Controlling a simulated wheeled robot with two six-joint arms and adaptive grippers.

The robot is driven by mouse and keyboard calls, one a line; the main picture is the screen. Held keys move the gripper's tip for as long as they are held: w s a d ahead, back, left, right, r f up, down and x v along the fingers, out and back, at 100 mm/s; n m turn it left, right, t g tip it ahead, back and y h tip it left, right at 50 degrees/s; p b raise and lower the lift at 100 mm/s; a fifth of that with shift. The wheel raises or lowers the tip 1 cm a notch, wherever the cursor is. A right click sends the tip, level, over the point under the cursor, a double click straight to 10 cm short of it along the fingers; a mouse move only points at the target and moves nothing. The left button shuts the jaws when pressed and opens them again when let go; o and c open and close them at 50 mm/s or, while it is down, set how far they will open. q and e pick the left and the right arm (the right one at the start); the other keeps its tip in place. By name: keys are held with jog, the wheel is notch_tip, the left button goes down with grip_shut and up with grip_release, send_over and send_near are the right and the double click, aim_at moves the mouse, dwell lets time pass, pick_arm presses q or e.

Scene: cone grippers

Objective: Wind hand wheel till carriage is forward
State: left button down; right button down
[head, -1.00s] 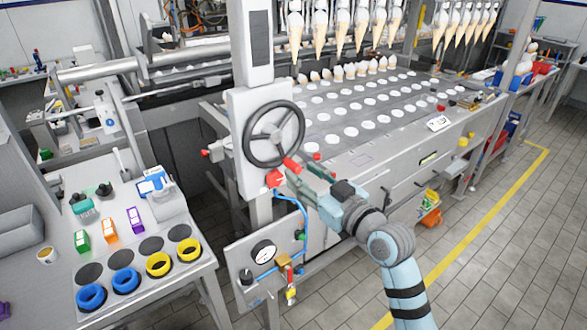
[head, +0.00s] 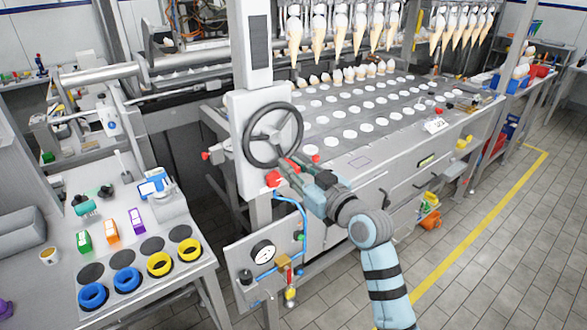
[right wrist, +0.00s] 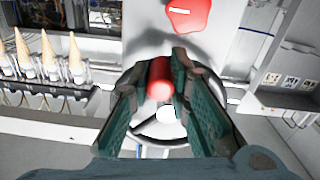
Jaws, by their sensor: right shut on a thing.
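The dark hand wheel (head: 249,139) is on the pale upright panel (head: 240,112) at the machine's left front. My right gripper (head: 287,168) is at the wheel's lower right rim. In the right wrist view the gripper (right wrist: 160,76) is shut on the wheel's red handle (right wrist: 159,85), which sits between its two fingers. In the head view the gripper hides the handle. The wheel rim and pale hub (right wrist: 167,114) show behind the fingers. I cannot tell which machine part is the carriage. My left gripper is not in view.
A red knob (head: 273,179) sits just below the wheel, close to my right gripper. Cones (head: 341,30) hang above the holed bed (head: 340,112). A gauge panel (head: 240,258) is below. A side table (head: 200,262) with coloured rings stands left. The floor at right is clear.

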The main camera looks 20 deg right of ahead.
jog(key=m+p, duration=0.1)
jog(key=a+m+p, duration=0.2)
jog(key=shift+s+f+m, duration=0.25)
jog(key=shift+s+m, duration=0.05)
jog(key=shift+s, duration=0.1)
jog(key=c, duration=1.5)
grip_release()
jog(key=shift+r, duration=0.1)
jog(key=v, duration=1.2)
